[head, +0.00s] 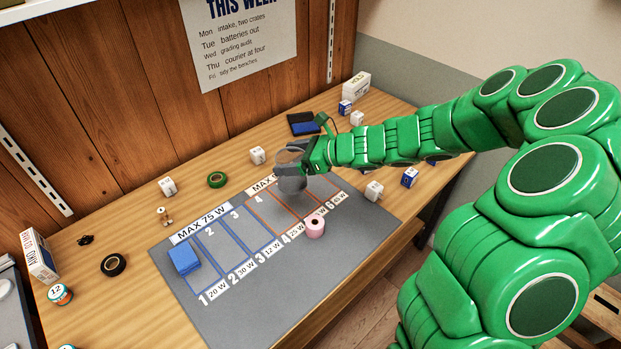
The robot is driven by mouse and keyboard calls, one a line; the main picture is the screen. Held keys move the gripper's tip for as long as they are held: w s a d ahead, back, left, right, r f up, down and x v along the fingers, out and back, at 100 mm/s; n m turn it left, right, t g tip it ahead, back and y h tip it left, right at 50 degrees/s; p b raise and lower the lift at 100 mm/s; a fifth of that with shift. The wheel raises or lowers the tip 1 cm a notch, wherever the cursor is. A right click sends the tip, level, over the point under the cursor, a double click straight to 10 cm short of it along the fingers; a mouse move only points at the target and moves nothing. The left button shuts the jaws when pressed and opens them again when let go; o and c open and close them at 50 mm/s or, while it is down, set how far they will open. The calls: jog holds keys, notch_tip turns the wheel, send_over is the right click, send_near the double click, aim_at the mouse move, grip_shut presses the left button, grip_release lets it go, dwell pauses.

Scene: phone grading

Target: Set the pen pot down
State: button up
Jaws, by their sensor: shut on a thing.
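The pen pot (292,182) is a grey cylinder over the back of the grey mat (245,312), near the orange-lined slots. My gripper (291,160) is shut on the pen pot, reaching in from the right. The pot looks upright. I cannot tell from this view whether its base touches the mat. Part of the pot is hidden behind the gripper fingers.
Black tape (113,265) lies left. Bare wood (150,215) shows between them.

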jog(key=d+r+m+t, duration=0.1)
jog(key=d, duration=0.7)
jog(key=shift+h, duration=0.4)
jog(key=shift+w+a+f, duration=0.55)
jog(key=shift+w+f, duration=1.55)
jog(key=shift+w, duration=0.25)
jog(key=shift+w+a+f, duration=0.5)
jog(key=shift+w+f, duration=1.6)
jog(key=shift+w, duration=0.25)
jog(key=shift+w+a+f, duration=0.55)
jog(key=shift+w+f, duration=1.55)
jog(key=shift+w, duration=0.25)
jog(key=shift+f, duration=0.15)
jog(key=o, duration=1.2)
jog(key=v, duration=1.2)
jog(key=shift+s, duration=0.25)
